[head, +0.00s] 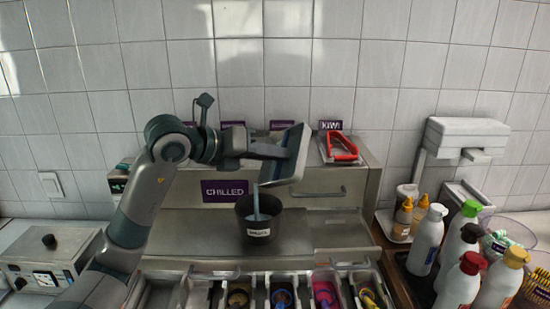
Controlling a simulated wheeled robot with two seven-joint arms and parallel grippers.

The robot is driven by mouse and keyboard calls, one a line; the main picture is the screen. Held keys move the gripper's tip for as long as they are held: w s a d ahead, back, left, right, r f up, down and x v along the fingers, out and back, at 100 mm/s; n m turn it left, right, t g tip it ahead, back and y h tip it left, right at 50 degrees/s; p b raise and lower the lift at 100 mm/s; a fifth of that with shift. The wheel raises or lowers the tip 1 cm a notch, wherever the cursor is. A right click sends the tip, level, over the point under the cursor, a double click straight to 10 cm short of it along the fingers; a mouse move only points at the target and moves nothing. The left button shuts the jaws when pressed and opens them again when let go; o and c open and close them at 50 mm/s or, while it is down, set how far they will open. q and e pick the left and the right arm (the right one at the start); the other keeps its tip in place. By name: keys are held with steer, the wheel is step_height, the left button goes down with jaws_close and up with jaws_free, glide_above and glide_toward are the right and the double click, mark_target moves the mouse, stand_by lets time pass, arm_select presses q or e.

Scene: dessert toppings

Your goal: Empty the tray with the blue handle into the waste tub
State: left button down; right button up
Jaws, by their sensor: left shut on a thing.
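My left gripper (252,148) is shut on a pale tray (300,152) with a dark bluish rim, in the middle of the head view. The tray is tilted steeply, up off the counter. Its handle is mostly hidden by the gripper, so I cannot tell its colour. The black waste tub (258,236), with a white label, stands on the metal counter below and slightly left of the tray. A pale blue strip (256,203) runs from below the tray down into the tub; I cannot tell if it is falling contents or a utensil. The tub's inside is mostly hidden.
A chilled unit (224,190) stands behind the tub, with a red-handled item (343,147) on top at right. Several topping bins (282,292) line the front. Several bottles (427,240) crowd the right, near a white dispenser (466,137). A metal box (50,255) stands at left.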

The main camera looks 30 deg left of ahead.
arm_select(q)
steer(key=shift+s+a+r+t+h+b, duration=0.15)
steer(key=shift+s+a+t+h+b, duration=0.2)
steer(key=shift+b, duration=0.75)
steer(key=shift+s+a+r+t+b, duration=0.1)
steer(key=shift+t+b, duration=0.35)
steer(key=shift+b, duration=0.35)
steer(key=shift+s+a+n+t+h+b, duration=0.15)
steer(key=shift+s+n+t+h+b, duration=0.15)
steer(key=shift+b, duration=0.55)
steer(key=shift+s+a+r+t+h+b, duration=0.25)
steer(key=shift+t+b, duration=0.25)
steer(key=shift+b, duration=0.5)
